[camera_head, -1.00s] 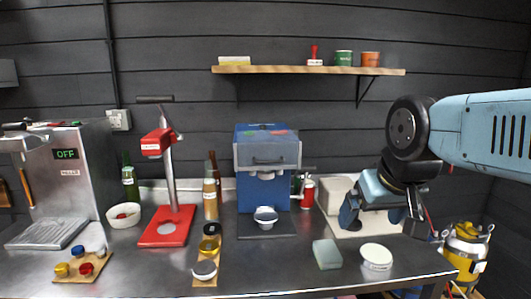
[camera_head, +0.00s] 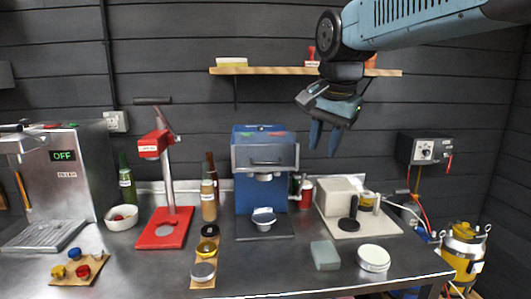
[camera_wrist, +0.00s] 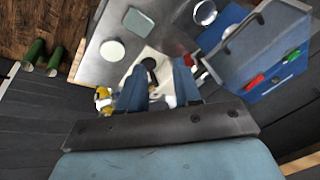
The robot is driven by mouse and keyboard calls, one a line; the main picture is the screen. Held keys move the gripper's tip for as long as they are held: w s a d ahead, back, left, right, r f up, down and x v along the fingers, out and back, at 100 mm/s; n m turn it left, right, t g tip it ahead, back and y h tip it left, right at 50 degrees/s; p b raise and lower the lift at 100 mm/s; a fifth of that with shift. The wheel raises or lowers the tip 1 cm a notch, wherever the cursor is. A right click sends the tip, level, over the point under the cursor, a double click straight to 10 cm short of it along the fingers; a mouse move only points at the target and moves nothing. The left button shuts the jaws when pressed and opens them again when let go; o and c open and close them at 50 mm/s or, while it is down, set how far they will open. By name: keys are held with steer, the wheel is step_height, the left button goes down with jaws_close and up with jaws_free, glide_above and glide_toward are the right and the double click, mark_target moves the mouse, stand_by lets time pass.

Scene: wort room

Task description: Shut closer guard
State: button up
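The blue closer machine (camera_head: 249,193) stands on the steel counter in the middle of the head view. Its grey see-through guard (camera_head: 281,156), with a dark handle (camera_head: 266,162), sits across the upper front. The space below the guard, with a silver cup (camera_head: 263,218), is uncovered. My gripper (camera_head: 324,141) is to the right of the guard, apart from it, fingers pointing down. Its two blue fingers are spread with nothing between them. In the wrist view the guard (camera_wrist: 262,50) and its handle (camera_wrist: 242,33) are at the upper right, beside my open gripper (camera_wrist: 158,72).
A shelf (camera_head: 245,71) hangs above the closer. A red lever press (camera_head: 163,229) and bottles (camera_head: 208,198) stand to its left. A beige box device (camera_head: 339,196) stands to its right. A green sponge block (camera_head: 325,254) and a round white lid (camera_head: 373,258) lie in front.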

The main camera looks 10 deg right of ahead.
mark_target(266, 163)
steer(key=w+a+r+m, duration=0.2)
steer(key=w+a+m, duration=0.1)
steer(key=w, duration=0.1)
steer(key=w+a+r+m+g, duration=0.1)
steer(key=w+a+r+m, duration=0.1)
steer(key=w+a+m, duration=0.1)
steer(key=w+a+r+m, duration=0.2)
steer(key=w+a+m, duration=0.1)
steer(key=w+a, duration=0.1)
steer(key=shift+w+r+g, duration=0.35)
steer(key=shift+r+g, duration=0.05)
jaws_close()
steer(key=shift+m, duration=0.3)
steer(key=w+f, duration=0.1)
steer(key=f, duration=0.3)
steer(key=w+f, duration=0.1)
steer(key=f, duration=0.4)
steer(key=w+f, duration=0.1)
steer(key=f, duration=0.3)
steer(key=shift+a+f, duration=0.3)
steer(key=shift+a, duration=0.05)
